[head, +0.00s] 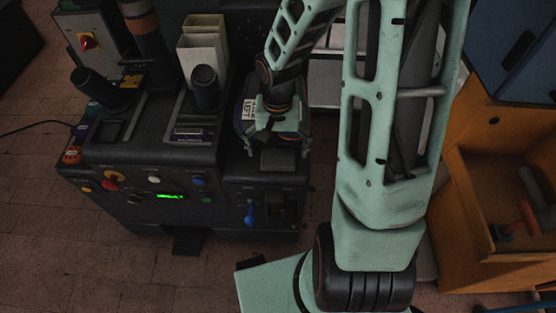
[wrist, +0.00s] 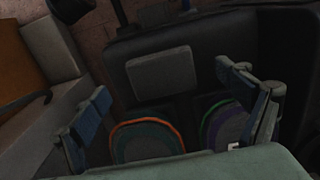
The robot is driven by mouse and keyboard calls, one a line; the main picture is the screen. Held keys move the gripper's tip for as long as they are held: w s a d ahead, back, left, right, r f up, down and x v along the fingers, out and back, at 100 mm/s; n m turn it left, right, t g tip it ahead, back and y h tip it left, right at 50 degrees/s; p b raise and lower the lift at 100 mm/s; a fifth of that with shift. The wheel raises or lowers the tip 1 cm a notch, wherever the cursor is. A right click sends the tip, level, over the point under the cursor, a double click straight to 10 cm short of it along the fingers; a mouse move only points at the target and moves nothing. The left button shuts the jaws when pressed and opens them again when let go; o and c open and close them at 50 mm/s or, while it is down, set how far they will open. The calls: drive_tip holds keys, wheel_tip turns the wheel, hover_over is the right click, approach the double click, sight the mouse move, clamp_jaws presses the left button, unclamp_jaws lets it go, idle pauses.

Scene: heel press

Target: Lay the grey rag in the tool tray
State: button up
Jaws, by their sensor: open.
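A flat grey rectangle that looks like the folded grey rag (wrist: 160,73) lies on the dark machine's ledge in the wrist view. It also shows in the head view (head: 285,159), just in front of my gripper (head: 275,130). In the wrist view my gripper (wrist: 165,93) has its fingers wide apart with nothing between them; the rag lies beyond the fingertips, apart from them. An orange-brown wooden bin (head: 461,195) holding tools, including a red-headed one, stands at the right in the head view. I cannot tell whether it is the tool tray.
The black press (head: 150,155) carries dark posts, knobs and a green display. Two pads, one orange-edged (wrist: 145,143) and one purple-and-green-edged (wrist: 222,125), sit below the rag in the wrist view. A blue cabinet (head: 515,50) stands at right. My arm hides much of the middle.

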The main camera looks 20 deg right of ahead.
sight(278, 161)
wheel_tip(278, 161, down, 4)
drive_tip(key=shift+f+b, duration=0.1)
drive_tip(key=shift+b, duration=0.5)
drive_tip(key=c, duration=1.2)
drive_tip(key=shift+r, duration=0.2)
drive_tip(key=shift+c, duration=0.2)
